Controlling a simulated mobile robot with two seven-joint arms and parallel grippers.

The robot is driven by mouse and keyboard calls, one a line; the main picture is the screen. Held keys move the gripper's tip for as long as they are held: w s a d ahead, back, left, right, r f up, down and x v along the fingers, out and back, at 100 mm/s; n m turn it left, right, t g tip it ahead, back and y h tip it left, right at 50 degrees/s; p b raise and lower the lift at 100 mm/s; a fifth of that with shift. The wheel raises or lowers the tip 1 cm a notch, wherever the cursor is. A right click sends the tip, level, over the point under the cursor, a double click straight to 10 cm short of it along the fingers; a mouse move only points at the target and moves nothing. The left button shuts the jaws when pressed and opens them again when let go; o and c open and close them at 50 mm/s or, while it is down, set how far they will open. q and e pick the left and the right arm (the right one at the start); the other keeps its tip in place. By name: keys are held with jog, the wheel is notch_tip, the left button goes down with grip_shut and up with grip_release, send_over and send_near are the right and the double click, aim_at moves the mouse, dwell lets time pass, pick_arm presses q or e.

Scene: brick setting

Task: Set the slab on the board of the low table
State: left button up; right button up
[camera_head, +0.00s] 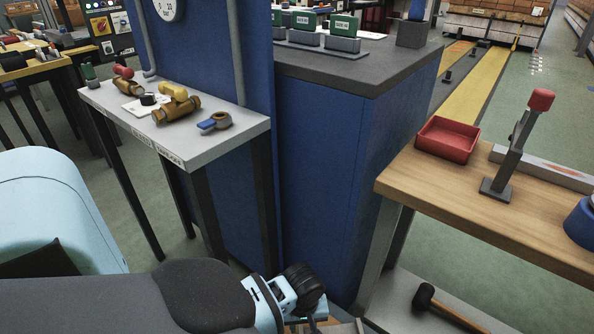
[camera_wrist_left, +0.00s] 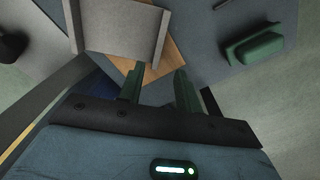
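In the left wrist view a grey slab-like piece (camera_wrist_left: 115,35) with paler raised edges lies beyond my left fingers. It covers part of a wooden board (camera_wrist_left: 172,62); whether it rests fully on it I cannot tell. The board lies on the grey top of the low table (camera_wrist_left: 205,35). My left gripper (camera_wrist_left: 158,88) has its two green fingers apart with nothing between them, near the slab's lower right corner. In the head view the left gripper (camera_head: 305,312) is at the bottom edge, its fingertips cut off. The low table (camera_head: 400,300) shows partly there. My right gripper is not in view.
A green block-like thing (camera_wrist_left: 255,45) lies right of the board. The wooden workbench (camera_head: 450,200) with a red tray (camera_head: 447,139) and a red-topped lever (camera_head: 515,150) rises at right. A blue cabinet (camera_head: 330,190) stands behind.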

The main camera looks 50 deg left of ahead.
pick_arm(q)
jog(key=s+d+f+m+t, duration=0.1)
jog(key=s+d+f+m, duration=0.25)
jog(key=s, duration=0.55)
jog(key=s+d+f+m+t, duration=0.2)
jog(key=s+d+m, duration=0.15)
jog(key=s, duration=0.45)
jog(key=s+d+r+m+t+h, duration=0.1)
jog(key=s+r+m, duration=0.2)
jog(key=s, duration=0.3)
jog(key=s+d+r+m+t, duration=0.2)
jog(key=s+r+m, duration=0.1)
jog(key=s, duration=0.3)
jog(key=shift+d+r+m+h, duration=0.3)
jog(key=shift+r+m+h, duration=0.05)
jog(key=shift+m+h, duration=0.05)
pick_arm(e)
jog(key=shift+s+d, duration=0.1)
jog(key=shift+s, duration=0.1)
